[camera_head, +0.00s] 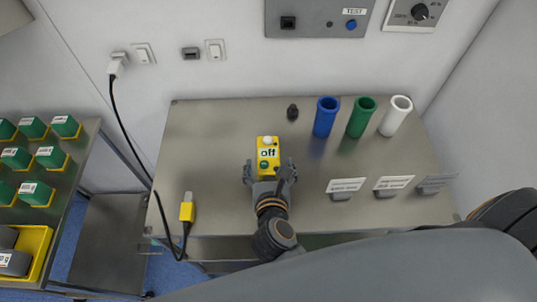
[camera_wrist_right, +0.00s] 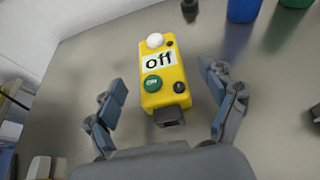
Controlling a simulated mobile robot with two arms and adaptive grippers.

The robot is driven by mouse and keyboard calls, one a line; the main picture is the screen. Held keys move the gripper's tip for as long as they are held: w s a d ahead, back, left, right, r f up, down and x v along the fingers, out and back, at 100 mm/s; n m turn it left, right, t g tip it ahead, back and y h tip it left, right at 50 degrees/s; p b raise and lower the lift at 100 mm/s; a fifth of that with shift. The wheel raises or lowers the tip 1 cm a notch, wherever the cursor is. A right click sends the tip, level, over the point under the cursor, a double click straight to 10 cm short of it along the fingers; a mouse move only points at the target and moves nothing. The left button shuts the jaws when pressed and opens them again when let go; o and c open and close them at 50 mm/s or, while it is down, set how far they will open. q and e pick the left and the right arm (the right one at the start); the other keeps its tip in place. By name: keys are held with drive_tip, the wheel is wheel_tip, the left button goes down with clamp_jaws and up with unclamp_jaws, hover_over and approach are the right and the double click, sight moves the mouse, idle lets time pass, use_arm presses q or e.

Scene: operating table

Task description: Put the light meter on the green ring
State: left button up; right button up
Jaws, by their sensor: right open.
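The light meter (camera_head: 268,153) is a yellow box with a white dome, a label reading "off", and a green button. It lies on the metal table, and it also shows in the right wrist view (camera_wrist_right: 165,80). My right gripper (camera_head: 269,174) is open at the meter's near end. In the right wrist view its fingers (camera_wrist_right: 167,100) are spread to the left and right of the meter, apart from it. No flat green ring shows; a green tube (camera_head: 361,118) with a round open top stands at the table's back right. My left gripper is out of view.
A blue tube (camera_head: 325,117) and a white tube (camera_head: 395,116) flank the green one. A small dark knob (camera_head: 292,112) stands behind the meter. A yellow plug (camera_head: 187,207) with a black cable lies left. Several label holders (camera_head: 345,188) stand right.

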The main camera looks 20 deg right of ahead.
sight(268, 153)
drive_tip(key=p+x, duration=0.1)
drive_tip(key=x, duration=0.1)
drive_tip(key=shift+w+d, duration=0.1)
drive_tip(key=shift+w, duration=0.3)
drive_tip(key=shift+p+x, duration=0.3)
drive_tip(key=shift+x, duration=0.8)
drive_tip(key=shift+w+f, duration=0.2)
drive_tip(key=shift+c, duration=0.8)
drive_tip(key=c, duration=1.4)
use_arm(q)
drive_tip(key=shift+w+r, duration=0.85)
use_arm(e)
drive_tip(key=shift+o, duration=0.2)
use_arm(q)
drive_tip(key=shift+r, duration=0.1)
use_arm(e)
drive_tip(key=shift+r, duration=0.1)
